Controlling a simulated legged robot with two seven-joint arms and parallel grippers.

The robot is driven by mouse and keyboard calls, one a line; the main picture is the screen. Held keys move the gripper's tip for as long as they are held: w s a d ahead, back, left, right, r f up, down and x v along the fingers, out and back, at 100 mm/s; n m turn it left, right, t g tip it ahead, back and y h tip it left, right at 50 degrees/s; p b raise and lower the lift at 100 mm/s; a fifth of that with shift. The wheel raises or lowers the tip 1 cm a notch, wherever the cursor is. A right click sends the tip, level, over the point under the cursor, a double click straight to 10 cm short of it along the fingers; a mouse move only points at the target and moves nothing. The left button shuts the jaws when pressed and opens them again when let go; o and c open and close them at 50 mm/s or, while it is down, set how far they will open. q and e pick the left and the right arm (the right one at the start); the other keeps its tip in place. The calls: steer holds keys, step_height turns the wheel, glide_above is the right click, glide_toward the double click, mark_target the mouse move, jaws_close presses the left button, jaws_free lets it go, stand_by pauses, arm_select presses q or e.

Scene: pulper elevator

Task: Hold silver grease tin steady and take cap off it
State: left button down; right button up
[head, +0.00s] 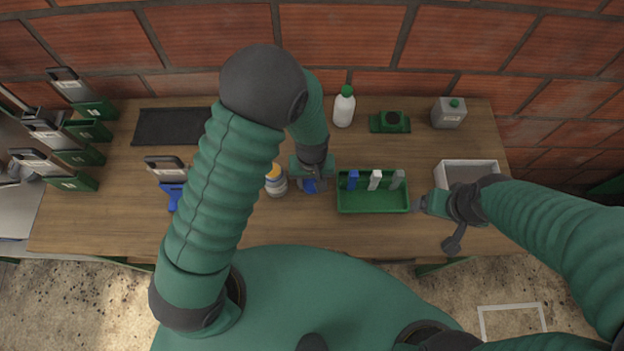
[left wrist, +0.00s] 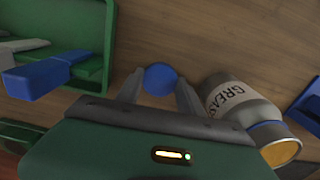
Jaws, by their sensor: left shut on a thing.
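The silver grease tin (head: 276,184) stands on the bench left of my left gripper. In the left wrist view the tin (left wrist: 232,98) shows its GREASE label, a blue band near the top and an orange-yellow top face. No cap shows on it. My left gripper (head: 312,184) is beside the tin, apart from it, with its fingers (left wrist: 160,84) shut on a blue round piece (left wrist: 160,78). This may be the cap; I cannot tell for sure. My right gripper (head: 432,222) is at the right, away from the tin; its jaw state is unclear.
A green tray (head: 373,207) with blue, white and grey upright pieces stands right of my left gripper. Behind are a white bottle (head: 344,107), a green block (head: 390,122) and a grey can (head: 449,114). A white box (head: 470,165) is at right. A blue-handled tool (head: 172,192) lies left.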

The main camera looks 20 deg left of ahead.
arm_select(q)
steer(key=c, duration=1.1)
jaws_free()
steer(key=shift+c, duration=0.2)
steer(key=o, duration=0.4)
steer(key=shift+d, duration=0.75)
steer(key=shift+a+r, duration=0.25)
steer(key=shift+a, duration=0.1)
step_height(320, 180, up, 12)
steer(key=s+a+r+m+t, duration=0.1)
steer(key=s+a, duration=0.1)
steer(key=a, duration=0.1)
steer(key=s+a+r+m, duration=0.1)
steer(key=a, duration=0.1)
steer(key=s+a+r+m+t, duration=0.1)
steer(key=s+a, duration=0.1)
steer(key=a, duration=0.1)
steer(key=shift+s+a+m+t, duration=0.3)
steer(key=shift+s+a, duration=0.05)
steer(key=shift+d, duration=0.1)
steer(key=shift+s, duration=0.1)
